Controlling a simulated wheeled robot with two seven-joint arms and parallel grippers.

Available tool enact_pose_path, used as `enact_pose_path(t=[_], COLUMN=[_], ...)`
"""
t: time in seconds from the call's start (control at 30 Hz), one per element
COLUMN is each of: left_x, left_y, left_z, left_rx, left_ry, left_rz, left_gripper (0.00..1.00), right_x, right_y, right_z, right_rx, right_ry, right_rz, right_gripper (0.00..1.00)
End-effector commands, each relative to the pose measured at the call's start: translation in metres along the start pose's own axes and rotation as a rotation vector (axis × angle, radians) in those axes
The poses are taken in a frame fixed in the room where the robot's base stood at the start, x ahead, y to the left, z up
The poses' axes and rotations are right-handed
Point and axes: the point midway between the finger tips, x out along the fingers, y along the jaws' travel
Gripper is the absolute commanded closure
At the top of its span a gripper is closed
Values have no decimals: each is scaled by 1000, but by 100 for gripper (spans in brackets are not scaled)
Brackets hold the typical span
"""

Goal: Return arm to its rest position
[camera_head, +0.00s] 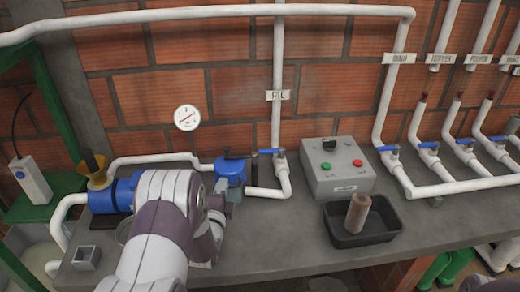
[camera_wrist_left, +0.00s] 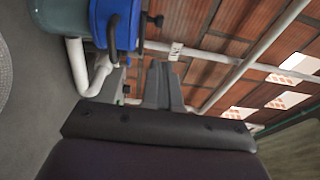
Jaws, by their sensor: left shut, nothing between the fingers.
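My left arm comes in from the lower left of the head view, its white and dark forearm over the grey counter. My left gripper (camera_head: 228,196) is partly hidden behind its own wrist and sits beside a blue pump body (camera_head: 231,170). In the wrist view the left gripper (camera_wrist_left: 163,75) has its grey fingers together, with nothing held between them. The blue body (camera_wrist_left: 113,22) also shows close to the left of the fingers there. I cannot tell whether they touch. My right gripper is not seen.
A grey control box (camera_head: 338,168) with green and red buttons stands on the counter (camera_head: 290,245). In front is a black tray (camera_head: 375,233) with a brown cylinder (camera_head: 357,213). White pipes with blue valves run right. A brass funnel (camera_head: 96,170) and small metal box (camera_head: 87,258) stand left.

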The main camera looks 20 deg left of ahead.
Motion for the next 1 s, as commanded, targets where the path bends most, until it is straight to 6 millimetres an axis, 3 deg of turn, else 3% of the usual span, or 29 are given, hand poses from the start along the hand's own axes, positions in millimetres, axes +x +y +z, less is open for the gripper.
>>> enact_pose_path(t=[0.17,0.27,0.33,0.43,0.5,0.6,0.7,0.8,1.0], left_x=[1,7,-1,-46,-94,-163,-210,-231,-234], left_y=[0,4,10,18,20,16,12,9,8], left_z=[-3,-23,-49,-85,-102,-112,-112,-110,-109], left_rx=[-24,-183,-378,-670,-826,-960,-1011,-1027,-1029], left_ry=[6,24,8,-128,-292,-555,-756,-853,-872], left_rz=[22,179,387,734,943,1149,1248,1280,1285], left_gripper=[100,100,100,100,100,100,100,100,100], right_x=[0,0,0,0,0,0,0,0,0], right_y=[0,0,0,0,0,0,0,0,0], right_z=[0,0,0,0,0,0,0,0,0], right_rx=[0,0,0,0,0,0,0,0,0], right_ry=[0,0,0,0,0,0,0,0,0], right_rz=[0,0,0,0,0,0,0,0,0], right_gripper=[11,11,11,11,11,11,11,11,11])
